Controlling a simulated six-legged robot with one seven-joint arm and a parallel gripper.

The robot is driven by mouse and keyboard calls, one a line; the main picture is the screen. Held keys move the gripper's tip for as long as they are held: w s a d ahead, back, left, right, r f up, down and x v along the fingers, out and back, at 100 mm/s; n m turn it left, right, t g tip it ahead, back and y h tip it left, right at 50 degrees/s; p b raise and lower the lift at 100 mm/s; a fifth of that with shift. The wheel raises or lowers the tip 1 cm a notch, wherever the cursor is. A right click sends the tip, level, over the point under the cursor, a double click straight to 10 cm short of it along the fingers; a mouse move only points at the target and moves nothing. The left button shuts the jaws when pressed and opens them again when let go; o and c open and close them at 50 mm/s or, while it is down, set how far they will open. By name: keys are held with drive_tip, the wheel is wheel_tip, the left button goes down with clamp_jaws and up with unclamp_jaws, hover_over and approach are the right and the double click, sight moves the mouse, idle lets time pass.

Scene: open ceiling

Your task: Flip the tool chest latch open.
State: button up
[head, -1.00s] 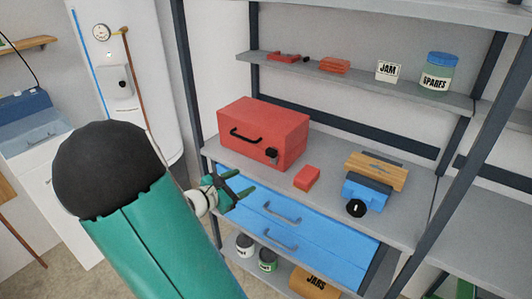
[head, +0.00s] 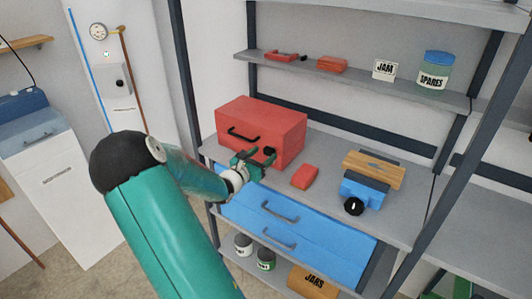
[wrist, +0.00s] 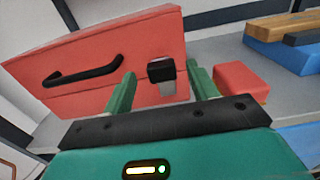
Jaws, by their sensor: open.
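The red tool chest (head: 282,121) sits on the grey workbench shelf, with a black handle (wrist: 82,76) on its front. Its latch (wrist: 161,72), a black block with a grey plate below, is on the right part of the front face. The latch also shows in the head view (head: 269,151), close by the fingers. My gripper (head: 251,162) is in front of the chest. In the wrist view my gripper (wrist: 160,88) is open, with its green fingers on either side of the latch in the picture. Whether the fingers touch the chest cannot be told.
A small red box (head: 305,176) lies right of the chest. A blue vise-like block with wood (head: 366,188) stands further right. Blue drawers (head: 285,222) are below the bench top.

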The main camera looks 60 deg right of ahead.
drive_tip(key=shift+s+d, duration=0.25)
drive_tip(key=shift+d, duration=1.05)
clamp_jaws()
